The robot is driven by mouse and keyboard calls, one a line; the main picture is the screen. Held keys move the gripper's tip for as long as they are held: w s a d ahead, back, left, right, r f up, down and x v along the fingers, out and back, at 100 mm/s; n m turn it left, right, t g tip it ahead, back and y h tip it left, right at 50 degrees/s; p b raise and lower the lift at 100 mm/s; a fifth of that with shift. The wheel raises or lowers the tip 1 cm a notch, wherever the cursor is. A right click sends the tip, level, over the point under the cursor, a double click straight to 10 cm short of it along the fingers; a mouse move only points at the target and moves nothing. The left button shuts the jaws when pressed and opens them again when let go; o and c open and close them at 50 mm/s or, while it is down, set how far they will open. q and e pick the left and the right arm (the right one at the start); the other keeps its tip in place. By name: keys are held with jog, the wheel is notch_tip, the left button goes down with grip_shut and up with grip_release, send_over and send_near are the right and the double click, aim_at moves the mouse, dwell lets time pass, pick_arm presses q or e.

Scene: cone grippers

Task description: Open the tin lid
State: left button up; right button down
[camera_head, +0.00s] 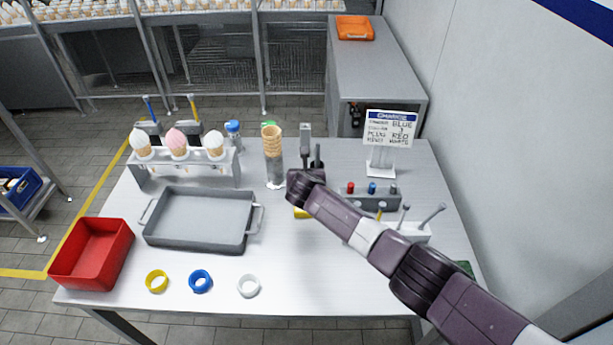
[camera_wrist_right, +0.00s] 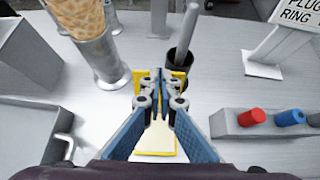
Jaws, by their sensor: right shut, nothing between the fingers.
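A small yellow tin (camera_wrist_right: 155,148) lies under my right gripper (camera_wrist_right: 160,80) in the right wrist view. Its near part shows a pale, cream surface with a yellow rim. Yellow parts (camera_wrist_right: 180,82) also show on both sides of the fingertips; I cannot tell whether these are the lid or how far it is open. The right gripper is shut and empty, its fingers over the tin's middle and hiding much of it. In the head view only a yellow bit of the tin (camera_head: 300,212) shows beside my right wrist, which hides the fingers. My left gripper is not in view.
Behind the tin stand a cone stack in a metal holder (camera_wrist_right: 97,60) and a dark cup with a grey rod (camera_wrist_right: 178,75). A block with coloured plugs (camera_wrist_right: 262,122) is right. A grey tray (camera_head: 200,220) is left. Rings, including a white one (camera_head: 248,286), lie in front.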

jog(key=v, duration=1.1)
jog(key=shift+s, duration=0.3)
